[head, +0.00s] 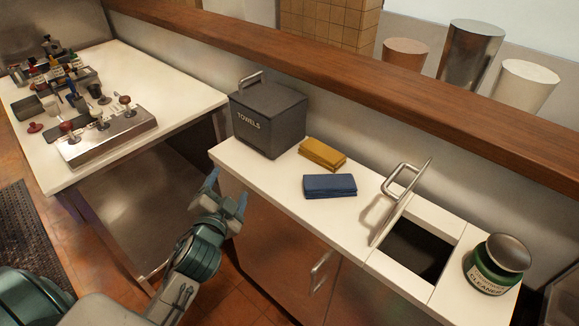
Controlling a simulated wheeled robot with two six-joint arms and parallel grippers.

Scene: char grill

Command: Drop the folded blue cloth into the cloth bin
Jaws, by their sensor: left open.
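The folded blue cloth (330,187) lies flat on the white counter, just in front of a folded yellow cloth (322,154). To its right is a square opening (418,250) in the counter with a dark inside. Its handled lid (392,215) stands raised along the left edge. A dark grey box (268,120) marked TOWELS stands at the counter's left end, its handled top closed. No label shows on the opening, so I cannot tell which of the two is the cloth bin. My left gripper (226,193) is open and empty, left of the blue cloth near the counter's left end. My right gripper is out of view.
A green cleaner jar (494,266) stands right of the opening. At left, another white-topped table (150,80) holds a metal tray and small tools. Counter space around the blue cloth's front is clear.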

